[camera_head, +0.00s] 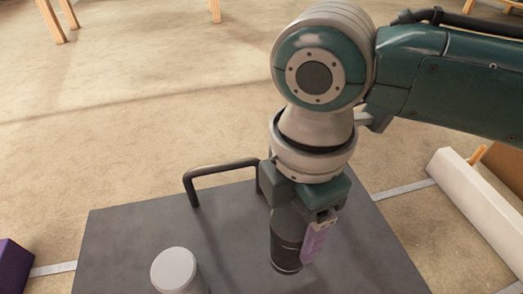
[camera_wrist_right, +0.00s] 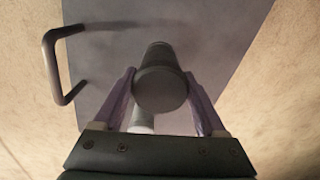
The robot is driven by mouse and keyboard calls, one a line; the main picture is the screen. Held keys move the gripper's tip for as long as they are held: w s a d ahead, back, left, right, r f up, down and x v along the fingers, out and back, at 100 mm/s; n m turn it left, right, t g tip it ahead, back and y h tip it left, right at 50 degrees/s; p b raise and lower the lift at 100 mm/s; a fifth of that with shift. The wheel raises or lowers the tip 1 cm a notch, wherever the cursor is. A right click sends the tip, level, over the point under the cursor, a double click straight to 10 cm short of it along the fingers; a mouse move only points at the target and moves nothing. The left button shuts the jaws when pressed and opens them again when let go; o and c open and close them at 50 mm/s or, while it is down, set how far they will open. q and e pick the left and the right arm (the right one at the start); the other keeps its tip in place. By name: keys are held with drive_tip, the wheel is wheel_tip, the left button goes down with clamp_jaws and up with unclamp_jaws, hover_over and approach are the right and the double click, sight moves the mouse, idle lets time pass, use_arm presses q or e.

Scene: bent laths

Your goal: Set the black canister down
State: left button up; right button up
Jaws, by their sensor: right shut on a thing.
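The black canister (camera_head: 286,240) is upright in the jaws of my right gripper (camera_head: 298,238), over the dark grey top (camera_head: 120,240). One purple finger shows along its right side. In the right wrist view the canister (camera_wrist_right: 160,90) is between both purple fingers of my right gripper (camera_wrist_right: 160,98), end toward the camera. I cannot tell whether its base touches the grey top. My left gripper is not in view.
A pale grey cylinder (camera_head: 174,269) stands on the grey top, left of the canister. A black bar handle (camera_head: 222,170) rises at the far edge. A white box-like piece (camera_head: 474,205) is at the right, a purple block (camera_head: 14,265) at the left. The grey top between handle and cylinder is bare.

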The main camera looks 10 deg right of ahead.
drive_tip(key=f, duration=0.1)
drive_tip(key=f+b, duration=0.1)
drive_tip(key=shift+w+d+f, duration=0.1)
drive_tip(key=shift+d+f, duration=0.1)
drive_tip(key=shift+f, duration=0.1)
wheel_tip(320, 180, down, 4)
drive_tip(key=b, duration=0.3)
drive_tip(key=shift+a+r, duration=0.15)
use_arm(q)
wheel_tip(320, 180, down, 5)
use_arm(e)
drive_tip(key=shift+r, duration=0.15)
drive_tip(key=o, duration=1.6)
drive_tip(key=shift+c, duration=0.2)
